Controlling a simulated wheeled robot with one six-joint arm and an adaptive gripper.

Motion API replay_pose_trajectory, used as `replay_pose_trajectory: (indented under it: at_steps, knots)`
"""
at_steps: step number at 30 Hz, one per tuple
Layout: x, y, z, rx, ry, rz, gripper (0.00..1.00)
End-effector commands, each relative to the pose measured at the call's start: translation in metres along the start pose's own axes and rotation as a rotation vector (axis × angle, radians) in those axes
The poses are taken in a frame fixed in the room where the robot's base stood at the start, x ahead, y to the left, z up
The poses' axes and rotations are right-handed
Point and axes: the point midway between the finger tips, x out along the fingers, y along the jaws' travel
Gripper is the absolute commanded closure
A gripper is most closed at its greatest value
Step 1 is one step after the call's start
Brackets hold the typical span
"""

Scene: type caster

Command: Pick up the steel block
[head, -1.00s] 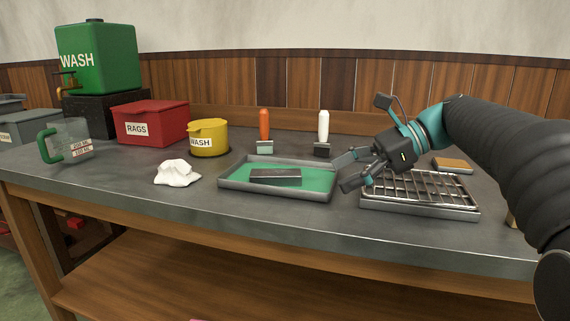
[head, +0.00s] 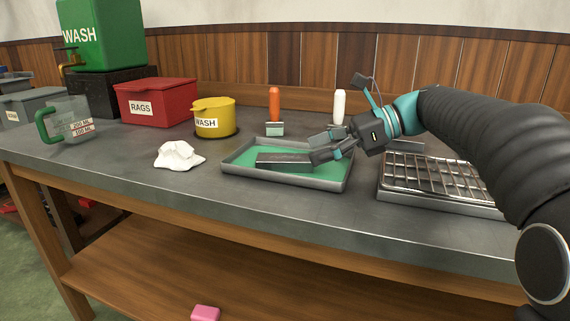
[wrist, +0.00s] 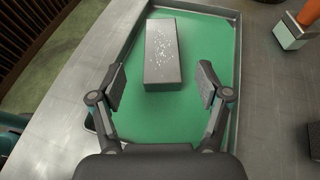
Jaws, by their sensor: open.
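The steel block (head: 284,161) is a dark grey bar with a speckled top, lying flat in a shallow metal tray (head: 300,181) with a green floor. In the wrist view the block (wrist: 163,58) lies ahead of my gripper (wrist: 161,87), its near end just about level with the fingertips. The two fingers are apart, one on each side, with green floor showing between each finger and the block. In the head view my gripper (head: 318,153) reaches low over the tray from the right, at the block's right end. It is open and empty.
A wire rack on a pan (head: 436,178) stands right of the tray. An orange-handled tool (head: 274,108) and a white-handled tool (head: 339,106) stand behind. A crumpled white rag (head: 178,155), yellow WASH tub (head: 214,118) and red RAGS box (head: 155,102) are left. The bench front is clear.

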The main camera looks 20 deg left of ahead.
Motion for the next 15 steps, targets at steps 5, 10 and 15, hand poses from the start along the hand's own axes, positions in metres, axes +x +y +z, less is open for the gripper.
replay_pose_trajectory:
  at_steps: [5, 10, 15]
  knots:
    - [0.023, -0.001, 0.000, 0.000, 0.000, 0.006, 0.24]
    - [0.044, -0.002, 0.001, -0.001, 0.000, 0.004, 0.24]
    - [0.051, -0.002, 0.001, 0.000, 0.000, 0.002, 0.24]
